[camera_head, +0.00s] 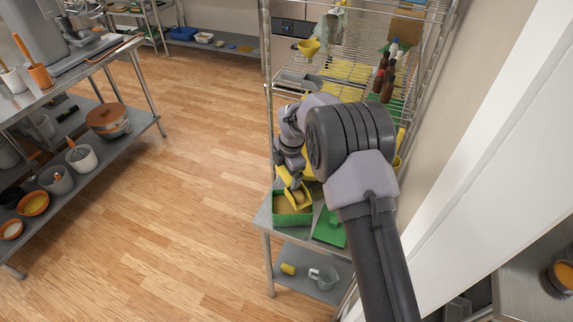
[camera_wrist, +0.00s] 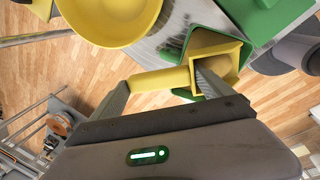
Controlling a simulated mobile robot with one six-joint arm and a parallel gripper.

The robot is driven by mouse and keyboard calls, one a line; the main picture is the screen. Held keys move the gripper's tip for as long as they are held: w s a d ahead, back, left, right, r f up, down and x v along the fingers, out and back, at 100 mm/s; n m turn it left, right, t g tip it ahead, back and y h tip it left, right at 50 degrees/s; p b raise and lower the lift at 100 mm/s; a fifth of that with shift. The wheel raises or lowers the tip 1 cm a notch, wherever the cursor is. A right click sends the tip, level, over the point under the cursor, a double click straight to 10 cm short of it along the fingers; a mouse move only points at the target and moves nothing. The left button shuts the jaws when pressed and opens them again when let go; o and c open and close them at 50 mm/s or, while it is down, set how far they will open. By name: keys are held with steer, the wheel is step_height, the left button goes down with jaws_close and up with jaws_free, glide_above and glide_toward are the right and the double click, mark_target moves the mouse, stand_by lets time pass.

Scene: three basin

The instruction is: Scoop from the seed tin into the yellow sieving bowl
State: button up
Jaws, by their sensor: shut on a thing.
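My gripper (camera_wrist: 163,88) is shut on the handle of a yellow scoop (camera_wrist: 160,80). In the head view the scoop (camera_head: 293,181) is over the green seed tin (camera_head: 292,219), its box end at or just above the tin's opening. Tan contents show there, but I cannot tell clearly how much is in the scoop. In the wrist view the tin (camera_wrist: 176,45) is partly hidden behind the scoop. The yellow sieving bowl (camera_wrist: 110,20) is at the top left of the wrist view, apart from the scoop. In the head view my arm mostly hides that bowl.
A green lid (camera_head: 328,231) lies on the steel table (camera_head: 262,218) beside the tin. A jug (camera_head: 325,277) and a yellow cup (camera_head: 288,269) sit on the lower shelf. The wooden floor to the left is clear.

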steer(key=shift+w+a+r+p, duration=0.2)
steer(key=shift+r+p, duration=0.3)
steer(key=shift+p, duration=0.6)
steer(key=p, duration=0.1)
steer(key=r+g+p, duration=0.1)
steer(key=p, duration=0.1)
steer(key=shift+w+a+r+h, duration=0.15)
steer(key=shift+w+h, duration=0.2)
steer(key=shift+h, duration=0.05)
steer(key=shift+w+a+r+g+p, duration=0.2)
steer(key=shift+w+g+p, duration=0.1)
steer(key=shift+p, duration=0.1)
steer(key=shift+w+r+g+h, duration=0.15)
steer(key=shift+r+g+h, duration=0.1)
steer(key=shift+g+h, duration=0.05)
steer(key=shift+r, duration=0.15)
